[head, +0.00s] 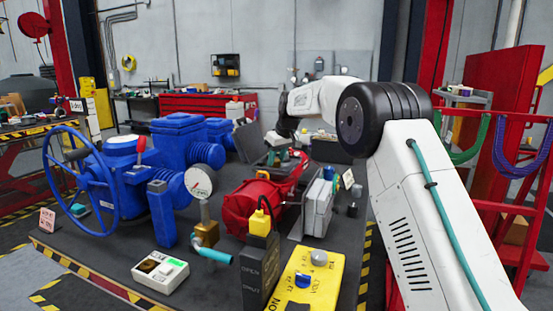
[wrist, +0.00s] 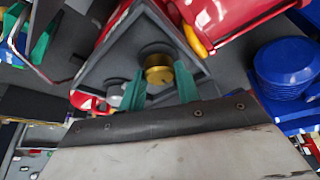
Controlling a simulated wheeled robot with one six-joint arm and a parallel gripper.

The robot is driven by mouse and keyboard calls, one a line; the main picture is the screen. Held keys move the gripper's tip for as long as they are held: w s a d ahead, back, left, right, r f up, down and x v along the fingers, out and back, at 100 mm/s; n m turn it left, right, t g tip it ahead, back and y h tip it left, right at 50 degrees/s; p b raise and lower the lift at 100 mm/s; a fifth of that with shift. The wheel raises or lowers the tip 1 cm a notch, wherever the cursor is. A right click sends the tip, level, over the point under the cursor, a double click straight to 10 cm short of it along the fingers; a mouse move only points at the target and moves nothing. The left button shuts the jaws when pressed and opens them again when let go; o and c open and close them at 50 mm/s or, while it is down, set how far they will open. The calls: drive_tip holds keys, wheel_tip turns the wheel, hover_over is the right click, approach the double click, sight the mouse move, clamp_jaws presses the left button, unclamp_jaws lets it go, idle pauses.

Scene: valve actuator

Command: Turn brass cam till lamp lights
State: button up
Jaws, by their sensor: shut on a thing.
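In the wrist view, the brass cam (wrist: 158,73) sits on a dark round boss inside a grey open-topped housing (wrist: 118,48). My gripper (wrist: 160,88) has one teal fingertip on each side of the cam and is shut on it. In the head view, my white arm reaches over the bench to the back. Its dark wrist end (head: 285,122) is above the area behind the red actuator (head: 248,205), and the cam and fingertips cannot be made out there. No lit lamp is clear in either view; a white box (head: 160,270) with a green button and a dark round spot stands in front.
A blue valve (head: 120,185) with a handwheel (head: 65,170) fills the bench's left. A pressure gauge (head: 199,182), a yellow voltage box (head: 310,278) and a dark sign block (head: 260,268) stand in front. Grey boxes (head: 318,205) stand right of the red actuator.

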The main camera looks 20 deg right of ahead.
drive_tip(key=shift+n, duration=0.6)
drive_tip(key=o, duration=1)
drive_tip(key=v, duration=0.7)
drive_tip(key=shift+d+r, duration=0.2)
drive_tip(key=shift+r, duration=0.2)
